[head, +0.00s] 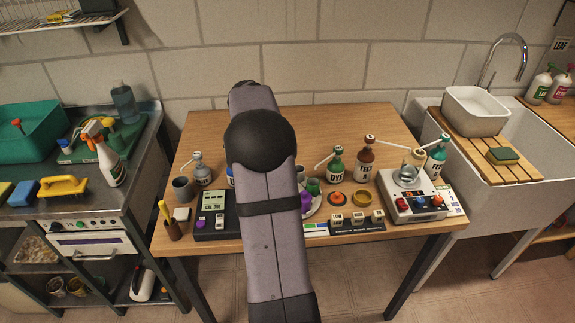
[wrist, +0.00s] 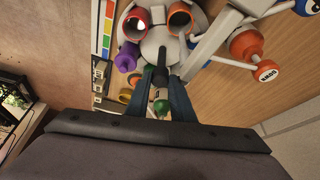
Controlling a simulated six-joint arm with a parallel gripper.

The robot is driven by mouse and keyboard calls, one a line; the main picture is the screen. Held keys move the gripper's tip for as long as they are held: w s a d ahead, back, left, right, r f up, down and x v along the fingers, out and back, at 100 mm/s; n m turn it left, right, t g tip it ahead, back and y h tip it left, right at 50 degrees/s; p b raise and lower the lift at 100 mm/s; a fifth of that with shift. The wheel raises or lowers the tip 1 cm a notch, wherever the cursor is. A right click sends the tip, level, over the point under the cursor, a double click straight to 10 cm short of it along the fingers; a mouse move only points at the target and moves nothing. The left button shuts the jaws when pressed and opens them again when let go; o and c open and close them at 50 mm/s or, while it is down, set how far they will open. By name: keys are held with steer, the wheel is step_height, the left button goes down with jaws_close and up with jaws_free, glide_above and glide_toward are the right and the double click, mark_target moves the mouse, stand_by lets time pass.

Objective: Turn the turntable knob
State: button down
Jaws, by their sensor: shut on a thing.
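The turntable shows in the wrist view as a pale round plate (wrist: 151,49) with a red cup (wrist: 136,24), an orange-red cup (wrist: 181,17) and a purple piece (wrist: 127,57) on it.
Several pump bottles stand behind on the wooden table (head: 340,118), including a brown one (head: 366,160) and a green one (head: 336,165). A dark device (head: 216,215) lies left of my arm, a white device with coloured buttons (head: 418,203) at the right. Labelled blocks (head: 357,218) line the front.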

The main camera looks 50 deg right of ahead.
steer(key=c, duration=1.5)
jaws_free()
steer(key=shift+c, duration=0.2)
steer(key=shift+r, duration=0.1)
steer(key=b+v, duration=0.1)
steer(key=v, duration=0.6)
steer(key=shift+a, duration=0.15)
